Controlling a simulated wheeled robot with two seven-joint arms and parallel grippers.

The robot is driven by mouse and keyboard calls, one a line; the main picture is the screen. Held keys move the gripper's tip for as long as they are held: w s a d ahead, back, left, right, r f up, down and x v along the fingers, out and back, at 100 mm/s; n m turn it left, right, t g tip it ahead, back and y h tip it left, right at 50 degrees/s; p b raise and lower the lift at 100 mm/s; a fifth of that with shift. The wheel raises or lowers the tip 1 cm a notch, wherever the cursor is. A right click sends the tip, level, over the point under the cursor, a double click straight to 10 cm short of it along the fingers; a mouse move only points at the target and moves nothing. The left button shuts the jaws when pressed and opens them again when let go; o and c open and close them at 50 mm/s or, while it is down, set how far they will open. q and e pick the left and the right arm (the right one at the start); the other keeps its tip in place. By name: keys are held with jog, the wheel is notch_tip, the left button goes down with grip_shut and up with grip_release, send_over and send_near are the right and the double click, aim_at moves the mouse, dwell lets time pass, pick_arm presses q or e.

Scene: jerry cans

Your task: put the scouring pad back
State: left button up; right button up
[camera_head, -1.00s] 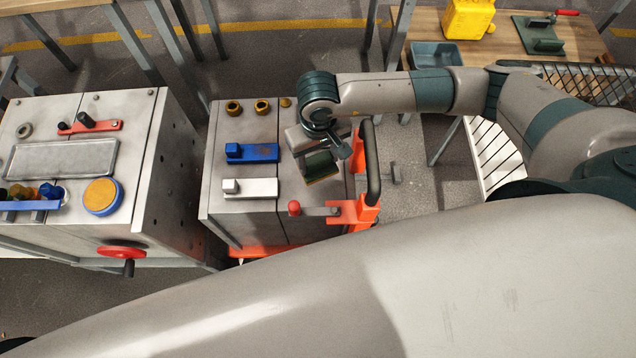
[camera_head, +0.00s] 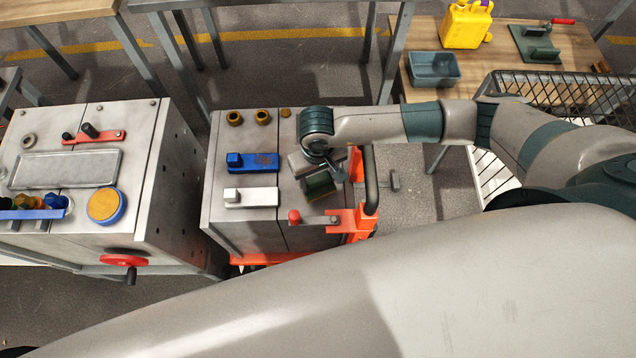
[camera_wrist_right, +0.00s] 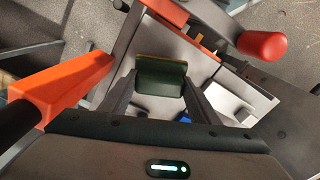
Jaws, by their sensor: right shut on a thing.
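The scouring pad (camera_head: 320,184) is a dark green block with a thin yellowish layer along one edge. My right gripper (camera_head: 325,172) is shut on it, over the front right part of the small grey cart top (camera_head: 292,205). In the right wrist view the pad (camera_wrist_right: 161,78) sits between the two fingers (camera_wrist_right: 158,92). It looks tilted in the head view. I cannot tell whether it touches the cart top. A blue block (camera_head: 262,162) and a white block (camera_head: 258,198) lie to its left. My left gripper is out of view.
The cart's orange bracket with a dark upright handle (camera_head: 371,185) stands close right of the pad. A red-knobbed lever (camera_head: 294,216) is in front. A larger grey cabinet (camera_head: 150,215) stands left. A wooden table (camera_head: 480,75) at back right holds a yellow can (camera_head: 466,27) and grey-blue bin (camera_head: 434,68).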

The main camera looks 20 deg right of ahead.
aim_at(318, 186)
jog(key=shift+f, duration=0.25)
notch_tip(318, 186, down, 3)
jog(key=shift+r+p, duration=0.1)
jog(key=shift+p, duration=0.5)
jog(key=shift+f, duration=0.45)
jog(key=shift+f, duration=0.15)
jog(key=o, duration=1.3)
jog(key=shift+c, duration=0.2)
